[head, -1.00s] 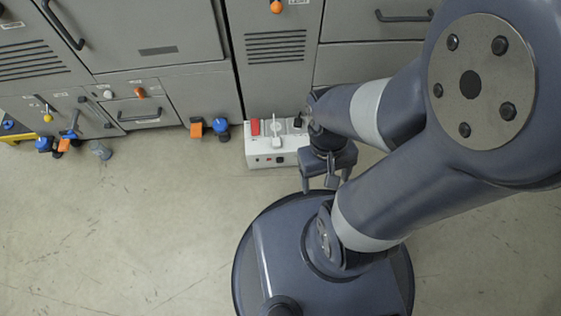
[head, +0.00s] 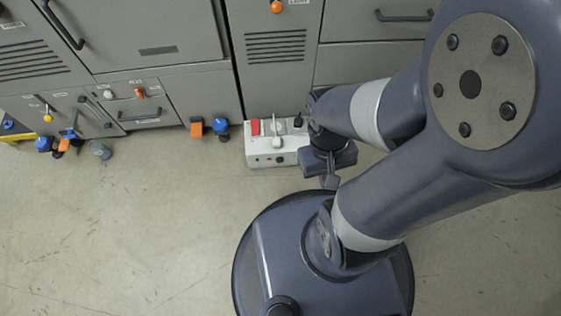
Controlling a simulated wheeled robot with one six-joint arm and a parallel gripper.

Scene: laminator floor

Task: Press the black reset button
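A white power box (head: 270,152) stands on the floor against the grey cabinets. A small dark round button (head: 280,160) is on its front face, beside a small red spot. A red switch (head: 255,127), a white plug and a black plug (head: 297,122) are on its top. My gripper (head: 329,183) hangs just right of the box, apart from the front button. Its fingers look drawn together with nothing seen between them. The arm hides the right end of the box.
Grey cabinets with handles line the back. Orange and blue knobs (head: 220,126) stick out low, left of the box. The floor (head: 130,230) in front is clear.

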